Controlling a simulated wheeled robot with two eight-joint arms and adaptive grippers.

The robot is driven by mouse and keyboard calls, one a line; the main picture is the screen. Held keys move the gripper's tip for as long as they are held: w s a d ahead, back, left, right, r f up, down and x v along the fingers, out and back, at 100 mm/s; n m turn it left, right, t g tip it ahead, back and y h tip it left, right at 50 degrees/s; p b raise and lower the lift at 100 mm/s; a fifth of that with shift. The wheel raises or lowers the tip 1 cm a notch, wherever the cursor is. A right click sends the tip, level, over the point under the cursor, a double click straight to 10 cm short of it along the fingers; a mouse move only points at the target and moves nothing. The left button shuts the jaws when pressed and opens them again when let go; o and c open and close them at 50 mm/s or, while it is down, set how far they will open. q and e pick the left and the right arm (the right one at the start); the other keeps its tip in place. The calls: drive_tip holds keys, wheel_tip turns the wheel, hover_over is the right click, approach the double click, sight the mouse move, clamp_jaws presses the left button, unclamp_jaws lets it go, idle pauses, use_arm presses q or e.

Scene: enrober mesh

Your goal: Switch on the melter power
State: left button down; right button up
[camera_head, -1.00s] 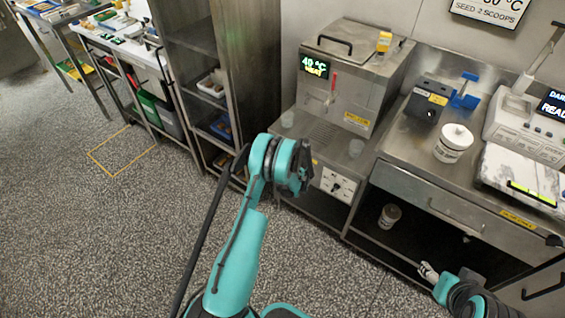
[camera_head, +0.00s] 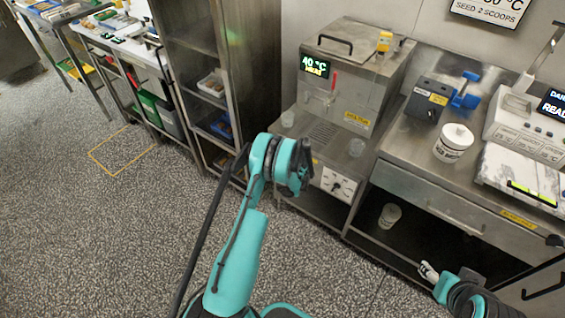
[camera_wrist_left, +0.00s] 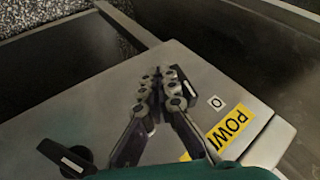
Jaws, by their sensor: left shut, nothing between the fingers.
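The melter (camera_head: 352,85) is a steel box on the counter with a lit green 40 °C display. Its light control panel (camera_head: 338,183) with a black knob is below the counter top. In the left wrist view, the panel has a black knob (camera_wrist_left: 68,158), a yellow label (camera_wrist_left: 228,132) beginning "POW" and a small "0" mark. My left gripper (camera_wrist_left: 160,74) is shut and empty, its tips over the panel beside a small dark piece (camera_wrist_left: 184,84), perhaps the switch. The fingers partly hide it; contact is unclear. My right gripper (camera_head: 428,271) is low at the right, its fingers unclear.
A steel counter (camera_head: 405,140) holds a white tub (camera_head: 453,142), a dark device with a blue clamp (camera_head: 464,92) and a scale (camera_head: 525,170). A cup (camera_head: 390,215) stands on the shelf below. An open rack (camera_head: 235,60) stands left of the melter. Floor at left is clear.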

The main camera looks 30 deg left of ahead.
use_arm(q)
drive_tip(key=shift+a, duration=0.25)
idle(0.5)
drive_tip(key=shift+r, duration=0.15)
